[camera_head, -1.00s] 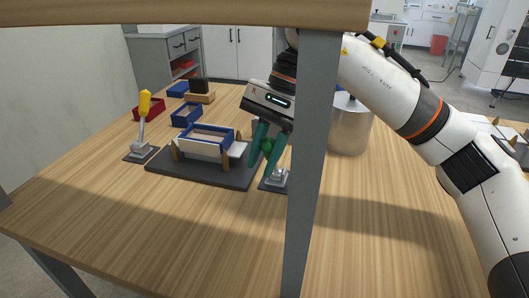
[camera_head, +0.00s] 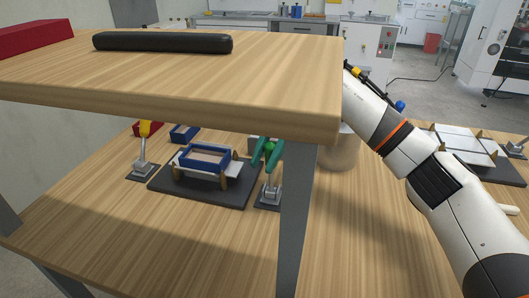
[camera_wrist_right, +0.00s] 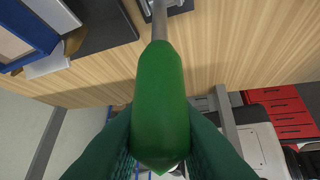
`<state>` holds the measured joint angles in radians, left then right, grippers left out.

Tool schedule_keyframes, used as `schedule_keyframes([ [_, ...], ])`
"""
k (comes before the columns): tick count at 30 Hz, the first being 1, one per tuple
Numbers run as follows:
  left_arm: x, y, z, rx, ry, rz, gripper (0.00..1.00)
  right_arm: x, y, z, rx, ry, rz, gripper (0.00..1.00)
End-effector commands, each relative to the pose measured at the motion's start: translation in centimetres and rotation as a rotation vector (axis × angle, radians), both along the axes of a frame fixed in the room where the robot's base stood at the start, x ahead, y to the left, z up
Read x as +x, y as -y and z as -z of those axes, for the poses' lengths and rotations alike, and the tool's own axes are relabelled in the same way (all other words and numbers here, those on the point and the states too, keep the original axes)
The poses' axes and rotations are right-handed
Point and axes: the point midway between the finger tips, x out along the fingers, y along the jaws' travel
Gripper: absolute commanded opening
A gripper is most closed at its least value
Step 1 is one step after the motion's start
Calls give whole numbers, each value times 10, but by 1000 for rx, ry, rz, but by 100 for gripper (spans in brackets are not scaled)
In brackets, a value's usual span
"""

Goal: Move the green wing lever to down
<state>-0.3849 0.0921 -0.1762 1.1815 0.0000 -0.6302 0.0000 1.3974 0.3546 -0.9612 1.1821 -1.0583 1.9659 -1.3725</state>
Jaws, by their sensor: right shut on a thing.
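The green wing lever (camera_wrist_right: 160,105) has a thick green handle on a grey metal rod. In the head view its rod and small metal base (camera_head: 270,193) stand at the right edge of the dark fixture plate, and the lever looks close to upright. My right gripper (camera_head: 268,152) has its teal fingers shut on the handle. In the wrist view the fingers lie on both sides of the handle. My right wrist is hidden behind the raised shelf in the head view. My left gripper is not in view.
A wooden shelf (camera_head: 200,75) with a grey post (camera_head: 297,215) covers much of the head view. The fixture plate (camera_head: 190,194) carries a blue frame (camera_head: 208,157). A yellow-handled lever (camera_head: 145,132) stands to its left.

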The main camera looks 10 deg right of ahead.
Motion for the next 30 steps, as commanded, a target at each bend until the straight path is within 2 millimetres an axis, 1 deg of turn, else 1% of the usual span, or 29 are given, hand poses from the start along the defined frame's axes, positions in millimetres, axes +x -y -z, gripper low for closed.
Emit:
schedule_keyframes([
  [1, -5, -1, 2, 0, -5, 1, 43, 3, 1, -4, 9, -17, 5, 0],
  [5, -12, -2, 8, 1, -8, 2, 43, 6, 3, -3, 20, -41, 4, 0],
  [14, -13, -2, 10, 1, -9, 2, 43, 6, 3, -3, 22, -42, 3, 0],
  [15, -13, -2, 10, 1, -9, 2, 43, 6, 3, -3, 22, -42, 3, 25],
  [17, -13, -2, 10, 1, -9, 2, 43, 6, 3, -3, 22, -42, 3, 34],
  [18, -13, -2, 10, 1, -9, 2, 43, 6, 3, -3, 22, -42, 3, 41],
  [19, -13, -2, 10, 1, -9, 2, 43, 6, 3, -2, 21, -43, 3, 43],
  [26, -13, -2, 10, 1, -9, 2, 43, 5, 2, -2, 21, -44, 1, 43],
  [30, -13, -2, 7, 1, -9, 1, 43, 4, 2, -6, 21, -44, 2, 43],
])
